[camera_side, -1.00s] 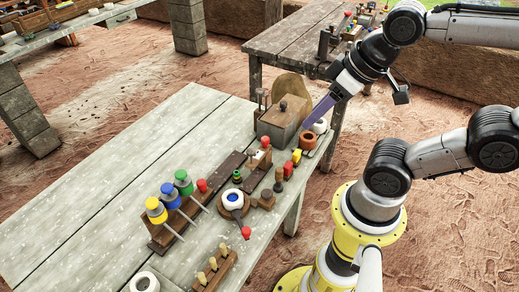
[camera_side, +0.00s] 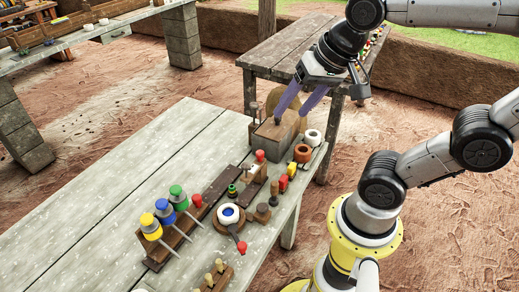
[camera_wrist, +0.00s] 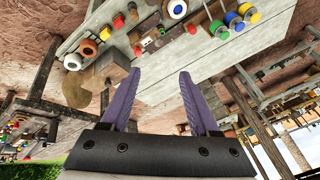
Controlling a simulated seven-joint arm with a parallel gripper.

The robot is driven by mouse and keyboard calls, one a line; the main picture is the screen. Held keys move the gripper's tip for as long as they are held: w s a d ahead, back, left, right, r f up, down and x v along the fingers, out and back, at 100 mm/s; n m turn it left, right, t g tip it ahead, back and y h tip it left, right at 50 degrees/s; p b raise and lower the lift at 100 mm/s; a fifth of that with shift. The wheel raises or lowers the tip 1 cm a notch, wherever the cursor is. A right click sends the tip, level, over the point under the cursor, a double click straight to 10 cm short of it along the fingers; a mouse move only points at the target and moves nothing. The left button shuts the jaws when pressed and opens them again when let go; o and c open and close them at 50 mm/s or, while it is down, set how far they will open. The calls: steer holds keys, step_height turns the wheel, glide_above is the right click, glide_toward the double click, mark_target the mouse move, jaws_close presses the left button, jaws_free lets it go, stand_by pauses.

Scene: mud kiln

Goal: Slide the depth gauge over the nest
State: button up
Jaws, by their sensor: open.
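My gripper (camera_side: 291,117) is open and empty, with two purple fingers apart above the grey box (camera_side: 276,133) at the table's far end. It also shows in the wrist view (camera_wrist: 159,75). A small wooden stand with a red knob (camera_side: 259,156) and a white piece sits mid-bench. Beside it, a white ring with a blue centre (camera_side: 229,213) rests on a round wooden base, with a red-tipped lever at its front. I cannot tell for sure which of these is the depth gauge or the nest. The gripper touches neither.
A sloped rack holds yellow (camera_side: 147,220), blue (camera_side: 163,206) and green (camera_side: 176,192) capped tools. An orange-brown ring (camera_side: 302,153) and a white ring (camera_side: 313,137) stand at the right edge. The bench's left side (camera_side: 110,190) is clear.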

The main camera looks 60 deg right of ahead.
steer(key=w+d+m+g, duration=0.1)
steer(key=w+d+m, duration=0.1)
steer(key=w+m, duration=0.3)
steer(key=m+g, duration=0.4)
steer(key=m, duration=0.1)
glide_above(260, 152)
step_height(260, 152, down, 10)
step_height(260, 152, down, 14)
jaws_close()
steer(key=shift+r, duration=0.1)
stand_by(0.6)
